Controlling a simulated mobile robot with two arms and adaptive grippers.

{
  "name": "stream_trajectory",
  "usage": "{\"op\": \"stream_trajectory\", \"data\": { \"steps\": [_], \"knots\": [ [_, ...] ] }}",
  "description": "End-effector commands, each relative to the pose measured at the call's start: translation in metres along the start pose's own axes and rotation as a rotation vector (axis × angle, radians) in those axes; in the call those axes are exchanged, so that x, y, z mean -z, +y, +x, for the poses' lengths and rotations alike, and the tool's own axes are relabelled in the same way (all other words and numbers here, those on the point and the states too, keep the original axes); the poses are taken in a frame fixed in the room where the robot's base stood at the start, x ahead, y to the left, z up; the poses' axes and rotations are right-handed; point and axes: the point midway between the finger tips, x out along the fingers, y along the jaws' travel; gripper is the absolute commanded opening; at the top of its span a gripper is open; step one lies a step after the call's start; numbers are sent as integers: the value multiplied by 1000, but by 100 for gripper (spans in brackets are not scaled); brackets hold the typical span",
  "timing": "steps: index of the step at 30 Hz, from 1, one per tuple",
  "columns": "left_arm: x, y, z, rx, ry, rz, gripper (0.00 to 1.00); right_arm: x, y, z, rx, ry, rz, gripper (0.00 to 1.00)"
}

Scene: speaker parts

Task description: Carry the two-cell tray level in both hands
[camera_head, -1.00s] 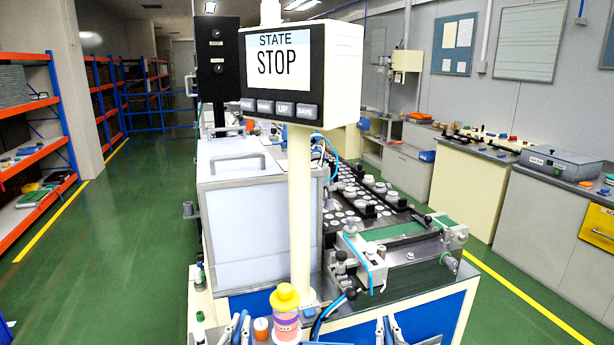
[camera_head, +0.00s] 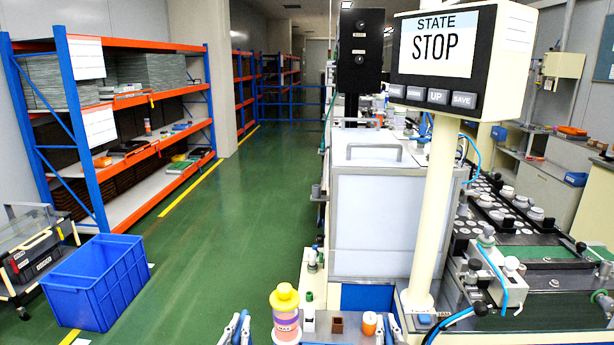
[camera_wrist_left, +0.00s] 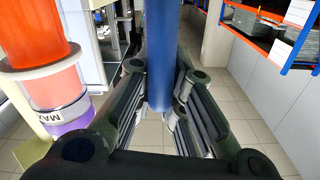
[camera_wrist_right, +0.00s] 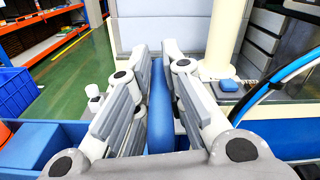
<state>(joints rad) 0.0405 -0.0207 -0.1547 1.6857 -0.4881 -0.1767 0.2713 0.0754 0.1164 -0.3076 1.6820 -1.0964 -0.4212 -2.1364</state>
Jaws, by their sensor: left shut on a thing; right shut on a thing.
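The tray is blue; its rim runs upright between the fingers in the left wrist view (camera_wrist_left: 163,50) and between the fingers in the right wrist view (camera_wrist_right: 160,115). My left gripper (camera_head: 238,325) and my right gripper (camera_head: 388,328) are shut on opposite sides of it. Most of the tray lies below the head view, so its two cells and its tilt cannot be judged.
A machine with a STOP screen (camera_head: 435,45) stands ahead and right. A brown box (camera_head: 338,325) and an orange-topped cup (camera_head: 370,323) are at its near edge. A blue crate (camera_head: 95,285) stands on the floor at left, before an orange-and-blue shelf (camera_head: 150,100). The green aisle (camera_head: 230,210) is clear.

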Motion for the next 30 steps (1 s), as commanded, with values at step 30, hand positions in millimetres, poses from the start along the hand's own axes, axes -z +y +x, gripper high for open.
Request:
{"op": "stream_trajectory", "data": {
  "steps": [30],
  "knots": [
    [-153,36,0,-9,7,0,0,151,36,0,-11,-10,3,0]
  ]
}}
